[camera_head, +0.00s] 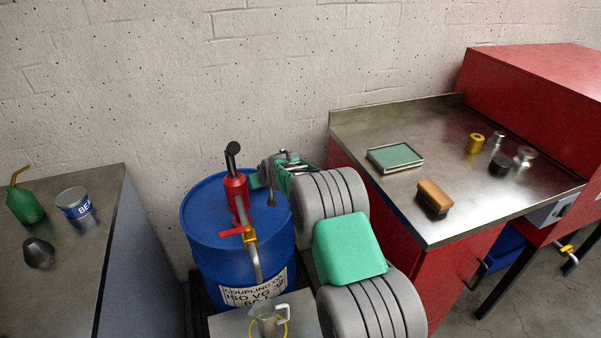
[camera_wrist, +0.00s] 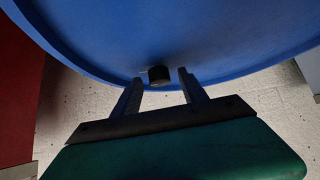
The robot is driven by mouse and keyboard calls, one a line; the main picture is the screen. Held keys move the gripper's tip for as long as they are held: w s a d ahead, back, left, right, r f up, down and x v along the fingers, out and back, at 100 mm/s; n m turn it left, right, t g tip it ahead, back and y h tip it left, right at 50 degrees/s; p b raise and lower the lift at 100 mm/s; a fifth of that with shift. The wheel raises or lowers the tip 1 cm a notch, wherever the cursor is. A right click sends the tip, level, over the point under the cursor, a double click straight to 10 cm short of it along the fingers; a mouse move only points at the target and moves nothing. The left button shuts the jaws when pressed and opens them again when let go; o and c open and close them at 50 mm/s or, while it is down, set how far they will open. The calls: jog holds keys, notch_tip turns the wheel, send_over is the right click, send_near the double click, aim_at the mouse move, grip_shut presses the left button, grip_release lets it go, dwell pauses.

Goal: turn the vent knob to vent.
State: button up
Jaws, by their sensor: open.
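The vent knob is a small black cylinder (camera_wrist: 159,74) on the blue drum's top, near its rim, in the wrist view. In the head view a small dark fitting, likely this knob (camera_head: 271,198), stands at the right of the drum top (camera_head: 206,218). My gripper (camera_wrist: 157,79) is open, with one dark finger on each side of the knob in the wrist view. Gaps show between the fingers and the knob, and I see no contact. How deep the fingers reach is unclear. The knob's setting marks cannot be read. In the head view my arm partly hides the gripper.
A red hand pump (camera_head: 235,195) with a yellow-collared spout stands on the drum, left of the knob. A clear jug (camera_head: 266,320) sits under the spout. A grey bench (camera_head: 85,240) is at left and a steel-topped red bench (camera_head: 390,190) at right. The wall is behind.

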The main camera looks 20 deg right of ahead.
jog(key=n, duration=0.1)
jog(key=n+y+p, duration=0.1)
jog(key=d+n+y+p, duration=0.1)
jog(key=shift+r+g, duration=0.3)
jog(key=n+y, duration=0.1)
jog(key=n+g+y+p, duration=0.1)
jog(key=n+p, duration=0.1)
jog(key=shift+w+a+f+n+g+y, duration=0.1)
jog(key=shift+w+f+n+g+y, duration=0.05)
jog(key=shift+f+n+g+y, duration=0.2)
jog(key=shift+d+r, duration=0.2)
jog(key=shift+r, duration=0.2)
jog(key=v, duration=0.3)
jog(key=b+v, duration=0.1)
jog(key=v, duration=0.3)
jog(key=shift+s+d, duration=0.1)
jog(key=shift+s, duration=0.25)
jog(key=d+f+m, duration=0.1)
jog(key=s+d+f+m+g+h, duration=0.1)
jog(key=d+f+m, duration=0.1)
jog(key=d+m, duration=0.1)
jog(key=shift+s+d+g+h, duration=0.1)
jog(key=shift+s+g+h, duration=0.15)
jog(key=shift+s+h, duration=0.1)
jog(key=s+d+r+m+g+h, duration=0.1)
jog(key=d+m+h, duration=0.3)
jog(key=d, duration=0.5)
jog(key=shift+s+d+r+m+g, duration=0.2)
jog(key=shift+d+r+m+g, duration=0.15)
jog(key=shift+m, duration=0.9)
